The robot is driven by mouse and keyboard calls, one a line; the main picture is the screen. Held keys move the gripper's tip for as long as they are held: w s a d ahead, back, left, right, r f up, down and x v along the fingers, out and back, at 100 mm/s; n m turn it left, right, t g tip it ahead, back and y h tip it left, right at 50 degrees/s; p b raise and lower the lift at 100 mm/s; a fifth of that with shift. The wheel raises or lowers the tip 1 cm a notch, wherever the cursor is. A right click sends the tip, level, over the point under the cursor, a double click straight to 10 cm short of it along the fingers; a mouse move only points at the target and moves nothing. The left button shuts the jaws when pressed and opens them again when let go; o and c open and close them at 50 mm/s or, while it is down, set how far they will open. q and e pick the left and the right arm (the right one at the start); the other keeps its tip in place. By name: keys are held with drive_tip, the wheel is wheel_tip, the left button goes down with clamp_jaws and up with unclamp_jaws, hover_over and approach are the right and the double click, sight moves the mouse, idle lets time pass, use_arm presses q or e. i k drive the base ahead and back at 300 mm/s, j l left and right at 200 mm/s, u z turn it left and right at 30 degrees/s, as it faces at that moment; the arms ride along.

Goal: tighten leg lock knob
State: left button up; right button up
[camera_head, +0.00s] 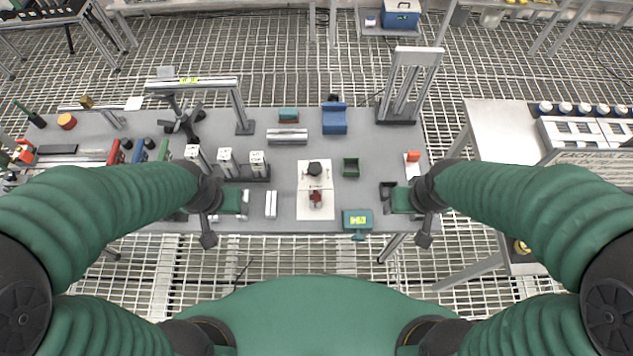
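A white board (315,180) lies on the grey workbench near its front middle. A black round knob (314,169) stands on its upper half, and a small red part (316,199) on its lower half. I cannot tell which one is the leg lock knob. A black tripod-like stand (183,119) with spread legs is at the back left of the bench. My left gripper (244,204) is left of the board, apart from it, and looks open and empty. My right gripper (387,200) is right of the board, over the bench edge area, and looks open and empty.
A teal device with a yellow display (357,219) and a green open box (350,168) sit between the board and my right gripper. Silver posts (226,160) stand near my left arm. A tall metal frame (405,90) rises at the back right. A side table (502,135) is at right.

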sight(315, 198)
drive_tip(key=k+j+z, duration=0.3)
drive_tip(key=j, duration=0.2)
drive_tip(key=k+j+z, duration=0.3)
drive_tip(key=k+j, duration=0.1)
drive_tip(key=j, duration=0.05)
